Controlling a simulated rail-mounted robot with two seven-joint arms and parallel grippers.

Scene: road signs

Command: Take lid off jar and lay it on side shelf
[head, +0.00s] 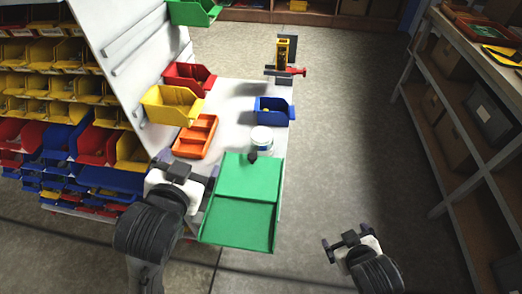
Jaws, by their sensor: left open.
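A small jar with a round white lid (262,135) stands on the pale workbench (233,95), just behind the green tray. The lid is on top of the jar, and little of the jar's body shows. A small dark thing (252,156) sits in front of it at the tray's far edge. My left gripper (187,166) is open and empty, left of the green tray and away from the jar. My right gripper (344,240) has its fingers apart and is empty, over the floor right of the tray. A shelf rack (440,120) stands along the right side.
The green two-part tray (240,226) lies at the bench's near end. An orange tray (196,137), yellow bin (172,104), red bin (188,76) and blue bin (273,111) surround the jar's area. A yellow-and-red tool (285,55) stands farther back. Floor (345,120) on the right is clear.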

